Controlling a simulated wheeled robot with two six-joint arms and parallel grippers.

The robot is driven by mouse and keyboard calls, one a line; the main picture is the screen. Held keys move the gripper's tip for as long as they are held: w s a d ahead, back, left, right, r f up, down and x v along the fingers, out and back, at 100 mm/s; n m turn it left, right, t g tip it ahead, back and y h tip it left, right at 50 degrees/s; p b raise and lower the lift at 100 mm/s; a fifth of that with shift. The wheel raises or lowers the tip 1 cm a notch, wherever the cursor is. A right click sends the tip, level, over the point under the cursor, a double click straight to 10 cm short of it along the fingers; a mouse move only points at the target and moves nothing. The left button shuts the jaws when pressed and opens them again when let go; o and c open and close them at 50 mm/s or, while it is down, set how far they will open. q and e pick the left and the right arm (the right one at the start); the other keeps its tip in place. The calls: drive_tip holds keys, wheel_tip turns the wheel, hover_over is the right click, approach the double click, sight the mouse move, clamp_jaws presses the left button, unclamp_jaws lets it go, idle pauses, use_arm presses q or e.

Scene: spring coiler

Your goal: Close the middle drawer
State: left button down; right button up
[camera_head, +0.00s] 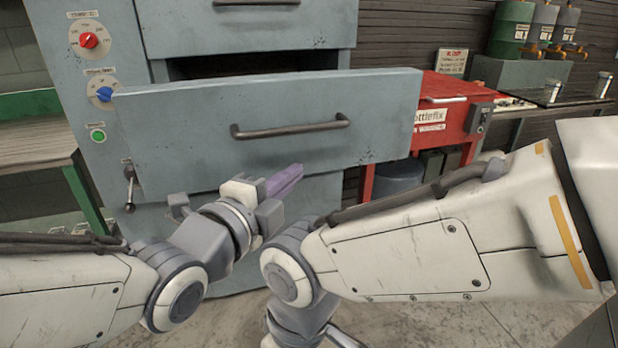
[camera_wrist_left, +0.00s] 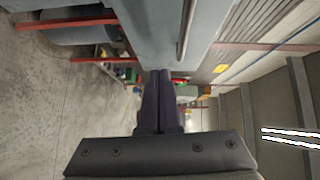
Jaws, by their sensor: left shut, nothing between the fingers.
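The middle drawer (camera_head: 380,115) of the grey-blue cabinet is pulled out, with a dark gap above its front panel. Its dark bar handle (camera_head: 290,128) runs across the panel. My left gripper (camera_head: 285,180) has purple fingers, shut and empty, in front of the lower part of the drawer front and below the handle. In the left wrist view the shut fingers (camera_wrist_left: 162,100) point past the grey drawer front (camera_wrist_left: 160,35), with the handle (camera_wrist_left: 184,30) beside its edge. Whether the fingers touch the panel I cannot tell. My right arm crosses the lower right; its gripper is not clearly visible.
The upper drawer (camera_head: 250,28) looks shut. A control panel with a red knob (camera_head: 89,40), a blue knob (camera_head: 104,93) and a green button (camera_head: 97,135) is at left. A red machine (camera_head: 440,105) stands at right, and a green-legged bench (camera_head: 40,140) at left.

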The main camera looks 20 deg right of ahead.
use_arm(q)
drive_tip(key=p, duration=0.4)
approach(323, 134)
drive_tip(key=shift+m+h, duration=0.3)
drive_tip(key=shift+m, duration=0.1)
drive_tip(key=x, duration=0.4)
drive_tip(key=shift+d+f, duration=0.3)
drive_tip(key=shift+d, duration=0.2)
drive_tip(key=shift+w, duration=0.7)
use_arm(e)
drive_tip(key=shift+r, duration=1.65)
